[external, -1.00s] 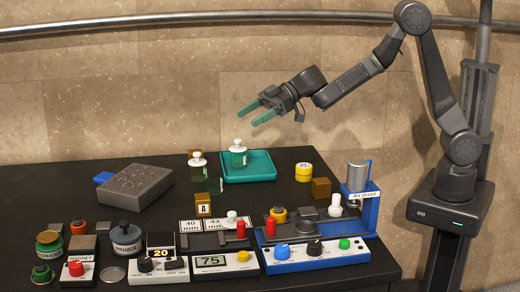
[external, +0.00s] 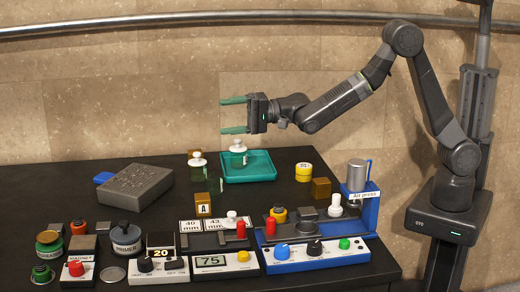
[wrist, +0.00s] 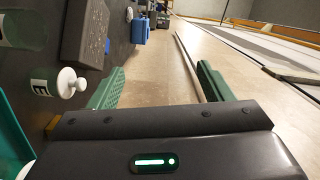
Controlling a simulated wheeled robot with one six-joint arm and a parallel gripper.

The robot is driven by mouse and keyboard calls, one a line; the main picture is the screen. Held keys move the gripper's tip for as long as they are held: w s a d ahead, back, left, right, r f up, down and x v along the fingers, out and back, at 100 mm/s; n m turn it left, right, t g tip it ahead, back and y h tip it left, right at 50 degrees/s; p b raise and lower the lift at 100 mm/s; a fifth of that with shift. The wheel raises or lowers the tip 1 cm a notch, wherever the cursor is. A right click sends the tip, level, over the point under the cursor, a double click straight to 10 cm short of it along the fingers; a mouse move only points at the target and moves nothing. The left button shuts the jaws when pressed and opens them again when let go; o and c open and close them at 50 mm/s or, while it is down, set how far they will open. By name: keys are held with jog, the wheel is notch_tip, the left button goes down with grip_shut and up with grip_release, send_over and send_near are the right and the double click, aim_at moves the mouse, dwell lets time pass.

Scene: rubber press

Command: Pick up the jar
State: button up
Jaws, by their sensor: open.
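A greenish glass jar with a white knobbed lid (external: 238,156) stands upright at the left side of the teal tray (external: 262,176). A second similar jar (external: 198,172) stands on the table just left of the tray. My gripper (external: 224,115) is open and empty, in the air above the tray area, fingers pointing left. Its two green fingers also show in the wrist view (wrist: 160,78), with nothing between them.
A grey perforated box (external: 138,184) lies left on the black table. The blue air press (external: 368,200) is at the front right. Control boxes line the front. A wall and rail stand behind.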

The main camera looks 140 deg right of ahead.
notch_tip(320, 180, down, 4)
jog(key=w+m+g+h+b, duration=0.2)
jog(key=m+h, duration=0.1)
jog(key=m, duration=0.8)
jog(key=m+g+h+b, duration=0.2)
jog(key=m+g, duration=0.1)
jog(key=m, duration=1.1)
send_over(213, 185)
jog(key=s+a, duration=0.1)
jog(key=s, duration=0.3)
notch_tip(213, 185, down, 7)
jog(key=f, duration=0.3)
jog(key=f+p, duration=0.1)
jog(key=f, duration=0.2)
jog(key=shift+w+a+f, duration=0.1)
jog(key=shift+w+f, duration=0.05)
jog(key=shift+w, duration=0.05)
jog(key=p+x, duration=0.2)
jog(key=x, duration=0.3)
jog(key=shift+f, duration=0.2)
jog(key=c, duration=1.1)
jog(key=shift+r, duration=0.1)
jog(key=shift+c, duration=0.2)
